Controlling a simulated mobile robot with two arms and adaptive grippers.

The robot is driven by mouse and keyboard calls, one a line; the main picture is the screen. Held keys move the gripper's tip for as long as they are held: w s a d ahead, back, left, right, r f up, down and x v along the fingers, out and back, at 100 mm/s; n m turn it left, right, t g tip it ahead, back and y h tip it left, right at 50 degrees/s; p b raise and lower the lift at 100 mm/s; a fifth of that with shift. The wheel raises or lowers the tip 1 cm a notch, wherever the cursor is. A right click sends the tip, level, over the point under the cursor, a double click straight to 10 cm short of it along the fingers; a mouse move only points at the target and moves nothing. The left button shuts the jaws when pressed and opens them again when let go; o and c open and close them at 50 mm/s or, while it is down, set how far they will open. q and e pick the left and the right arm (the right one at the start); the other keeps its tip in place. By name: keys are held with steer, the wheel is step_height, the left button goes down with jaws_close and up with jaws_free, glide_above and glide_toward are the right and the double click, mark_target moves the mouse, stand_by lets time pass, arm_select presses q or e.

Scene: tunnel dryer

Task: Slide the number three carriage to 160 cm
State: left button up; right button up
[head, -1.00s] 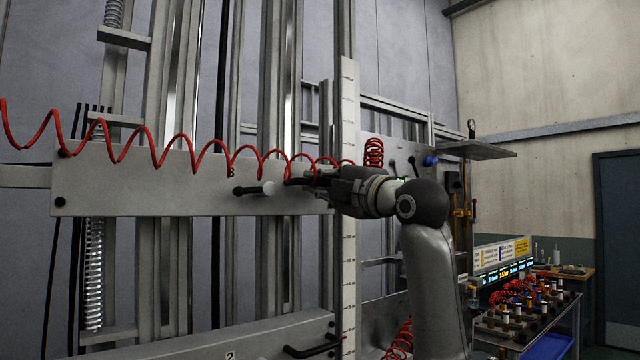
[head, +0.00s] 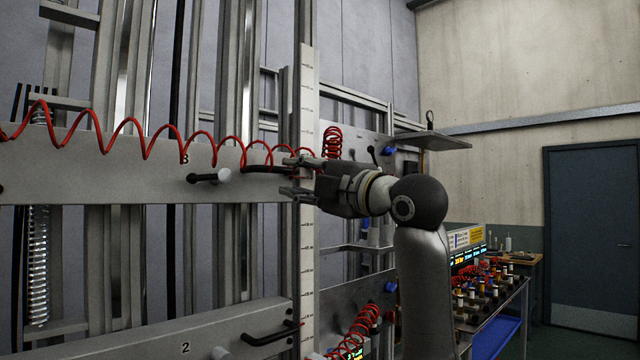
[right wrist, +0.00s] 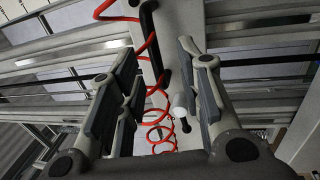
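The number three carriage (head: 90,180) is a long grey horizontal beam marked 3 in the head view. A black bar handle (head: 262,166) sits near its right end, with a black lever with a pale knob (head: 222,176) to its left. An upright pale scale (head: 309,250) stands at the right end; its figures are too small to read. My right gripper (head: 296,177) is open beside the handle's right end, its fingers apart. In the right wrist view, the handle (right wrist: 149,30) and the pale knob (right wrist: 180,104) show beyond the open fingers (right wrist: 158,90). My left gripper is out of view.
A red coiled hose (head: 120,135) hangs across the carriage's front. The number two carriage (head: 130,335) with its own black handle (head: 270,335) lies below. A small shelf (head: 430,140) juts out at right. A bench with several spools (head: 490,290) stands at lower right, before a blue door (head: 590,230).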

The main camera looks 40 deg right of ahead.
steer(key=s, duration=0.2)
steer(key=s+f, duration=0.1)
steer(key=s, duration=0.2)
steer(key=shift+s+d, duration=0.2)
stand_by(0.4)
